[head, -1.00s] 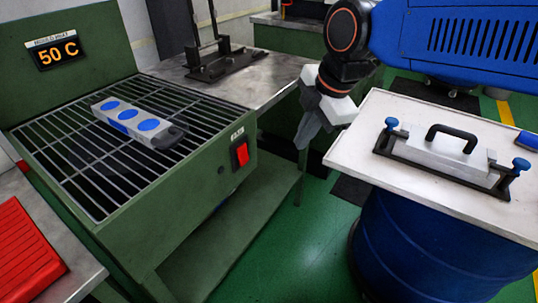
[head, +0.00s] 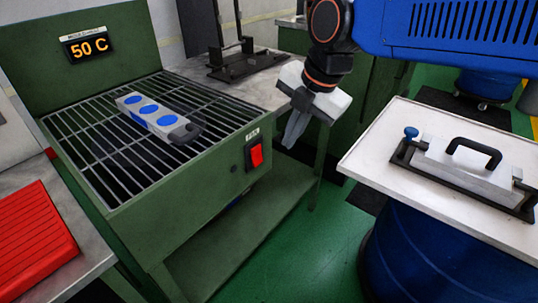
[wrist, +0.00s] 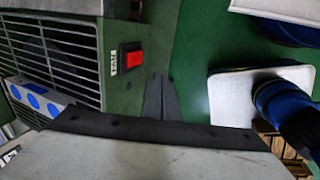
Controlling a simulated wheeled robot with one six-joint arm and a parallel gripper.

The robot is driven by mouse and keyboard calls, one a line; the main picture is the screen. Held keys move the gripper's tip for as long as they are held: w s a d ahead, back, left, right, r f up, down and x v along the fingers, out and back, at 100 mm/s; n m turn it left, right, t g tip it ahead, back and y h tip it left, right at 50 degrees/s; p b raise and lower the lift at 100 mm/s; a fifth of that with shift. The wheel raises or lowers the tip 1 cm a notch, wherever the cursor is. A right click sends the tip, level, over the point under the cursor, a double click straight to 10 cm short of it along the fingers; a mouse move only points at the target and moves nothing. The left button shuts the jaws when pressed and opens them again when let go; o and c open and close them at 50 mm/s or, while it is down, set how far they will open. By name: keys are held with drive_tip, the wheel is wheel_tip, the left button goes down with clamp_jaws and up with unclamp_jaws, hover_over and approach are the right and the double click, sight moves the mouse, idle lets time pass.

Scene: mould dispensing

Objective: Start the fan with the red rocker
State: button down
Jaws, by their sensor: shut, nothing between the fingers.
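The red rocker (head: 256,155) sits in a dark frame on the front right face of the green fan bench (head: 205,190), under a small white label. It also shows in the wrist view (wrist: 133,57), up and left of my fingertips. My gripper (head: 291,138) is shut and empty, pointing down, to the right of the rocker and apart from it. In the wrist view my gripper (wrist: 159,85) shows its dark fingers together over the green floor. A grey mould with blue round faces (head: 155,115) lies on the bench's grille. A display (head: 88,47) reads 50 C.
A white-topped table (head: 375,150) on a blue drum stands at the right, with a black-handled metal mould (head: 465,165) on it. A red ribbed block (head: 35,240) lies on the left bench. A black stand (head: 240,60) is behind. Green floor (head: 310,245) is clear between bench and drum.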

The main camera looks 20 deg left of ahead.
sight(257, 155)
drive_tip(key=w+a+f, duration=0.2)
drive_tip(key=a+f, duration=0.4)
drive_tip(key=f, duration=0.4)
drive_tip(key=shift+w+a, duration=0.35)
drive_tip(key=shift+w+a+f, duration=0.1)
drive_tip(key=shift+a, duration=0.15)
idle(0.4)
